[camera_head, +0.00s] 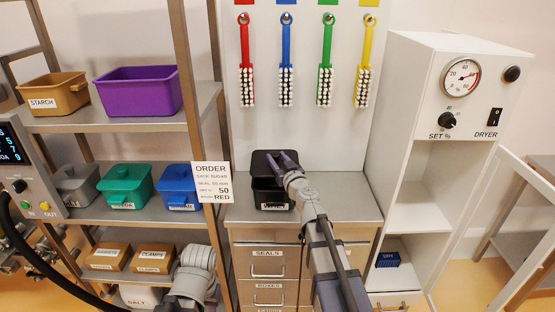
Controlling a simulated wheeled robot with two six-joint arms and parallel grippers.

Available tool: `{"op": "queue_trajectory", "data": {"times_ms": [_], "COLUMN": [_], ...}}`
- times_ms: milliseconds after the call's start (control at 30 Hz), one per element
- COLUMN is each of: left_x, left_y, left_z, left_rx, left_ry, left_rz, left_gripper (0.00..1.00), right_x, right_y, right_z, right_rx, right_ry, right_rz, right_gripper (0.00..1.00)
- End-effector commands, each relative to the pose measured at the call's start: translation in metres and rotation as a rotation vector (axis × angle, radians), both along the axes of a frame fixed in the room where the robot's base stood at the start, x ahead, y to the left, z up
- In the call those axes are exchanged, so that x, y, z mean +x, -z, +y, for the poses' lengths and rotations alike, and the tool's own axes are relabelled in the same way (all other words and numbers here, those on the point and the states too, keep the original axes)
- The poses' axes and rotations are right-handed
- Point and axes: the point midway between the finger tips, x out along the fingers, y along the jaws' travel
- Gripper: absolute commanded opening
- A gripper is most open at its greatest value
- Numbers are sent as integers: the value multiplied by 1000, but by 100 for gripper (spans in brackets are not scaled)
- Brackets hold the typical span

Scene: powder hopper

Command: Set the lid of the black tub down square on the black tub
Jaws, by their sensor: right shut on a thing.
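The black tub (268,198) stands on the grey top of the drawer cabinet, with a label low on its front. Its black lid (261,167) is over the tub's upper part. My right gripper (283,161) reaches in from the lower right and is shut on the lid, its dark fingers at the lid's top. Black against black, I cannot tell whether the lid touches the rim or hangs just above it, nor whether it is square. My arm hides part of the tub's right side. Part of my left arm shows at the bottom left, but its gripper is not seen.
A shelf rack on the left holds a purple tub (138,91), a starch tub (54,92), and green (126,188) and blue (177,188) lidded tubs. Coloured brushes hang behind. The white dryer (455,75) stands right. The cabinet top (345,208) is clear right of my arm.

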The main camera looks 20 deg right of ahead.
Motion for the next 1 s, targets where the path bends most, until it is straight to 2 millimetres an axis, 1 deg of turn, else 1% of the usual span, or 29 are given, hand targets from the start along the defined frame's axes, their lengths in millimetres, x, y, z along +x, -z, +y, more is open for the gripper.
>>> {"op": "queue_trajectory", "data": {"times_ms": [33,500,633,933,967,1000], "left_x": [0,0,0,0,0,0], "left_y": [8,46,51,50,50,50], "left_z": [0,0,0,0,0,0], "left_rx": [0,0,0,0,0,0], "left_ry": [0,0,0,0,0,0], "left_rz": [0,0,0,0,0,0], "left_gripper": [35,35,35,35,35,35], "right_x": [0,0,0,0,0,0], "right_y": [8,46,51,50,50,50], "right_z": [0,0,0,0,0,0], "right_rx": [0,0,0,0,0,0], "right_ry": [0,0,0,0,0,0], "right_rz": [0,0,0,0,0,0], "right_gripper": [0,0,0,0,46,51]}}
